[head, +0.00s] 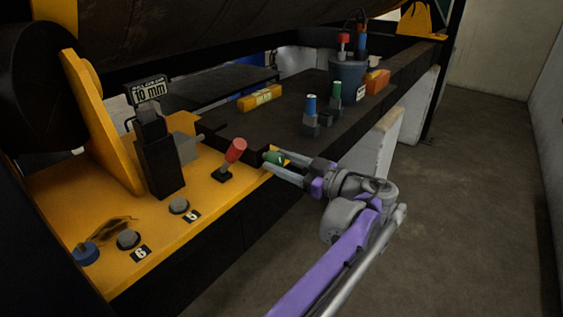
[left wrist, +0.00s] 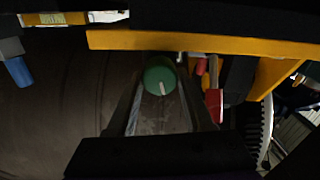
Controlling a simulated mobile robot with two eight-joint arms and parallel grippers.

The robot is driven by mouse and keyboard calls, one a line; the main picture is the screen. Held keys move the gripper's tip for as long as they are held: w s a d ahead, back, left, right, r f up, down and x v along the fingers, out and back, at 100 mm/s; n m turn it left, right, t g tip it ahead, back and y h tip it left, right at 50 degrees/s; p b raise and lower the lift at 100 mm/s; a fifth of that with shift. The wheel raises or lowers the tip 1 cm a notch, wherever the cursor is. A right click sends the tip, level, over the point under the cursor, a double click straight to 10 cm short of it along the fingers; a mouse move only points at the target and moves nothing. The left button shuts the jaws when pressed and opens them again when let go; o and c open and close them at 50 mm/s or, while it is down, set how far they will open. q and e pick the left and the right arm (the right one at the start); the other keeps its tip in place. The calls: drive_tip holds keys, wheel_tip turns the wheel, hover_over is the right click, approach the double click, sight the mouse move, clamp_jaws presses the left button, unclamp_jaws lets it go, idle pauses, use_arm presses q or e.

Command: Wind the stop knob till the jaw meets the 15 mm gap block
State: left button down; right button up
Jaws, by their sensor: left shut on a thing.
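A green knob (head: 274,157) with a white mark sits at the front edge of the yellow bench, right of a red-handled lever (head: 235,151). My left gripper (head: 276,160) reaches in from the right and is shut on this knob. In the left wrist view the knob (left wrist: 159,78) shows between the two fingers, its white line pointing down. A sign reading 10 mm (head: 149,92) stands on a black post (head: 160,165), with a grey block (head: 187,148) beside it. I cannot tell for certain which part is the jaw or the 15 mm gap block. My right gripper is out of view.
Buttons marked 6 (head: 128,239) and 5 (head: 179,206) and a blue knob (head: 86,253) lie along the yellow bench. The dark bench top holds a yellow piece (head: 260,97), blue- and green-capped tools and a grey bucket (head: 346,78). The floor at right is clear.

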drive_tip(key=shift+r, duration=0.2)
use_arm(q)
drive_tip(key=m+p, duration=0.1)
drive_tip(key=m, duration=0.2)
drive_tip(key=shift+m+p, duration=0.6)
drive_tip(key=shift+m, duration=1.3)
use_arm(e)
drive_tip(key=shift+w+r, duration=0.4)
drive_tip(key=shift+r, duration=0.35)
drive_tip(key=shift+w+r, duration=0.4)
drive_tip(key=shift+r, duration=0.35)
use_arm(q)
drive_tip(key=shift+f, duration=0.1)
drive_tip(key=shift+c, duration=1.4)
unclamp_jaws()
drive_tip(key=shift+d, duration=0.1)
drive_tip(key=b+v, duration=0.1)
drive_tip(key=v, duration=0.9)
drive_tip(key=shift+s+d, duration=0.2)
drive_tip(key=shift+d, duration=0.1)
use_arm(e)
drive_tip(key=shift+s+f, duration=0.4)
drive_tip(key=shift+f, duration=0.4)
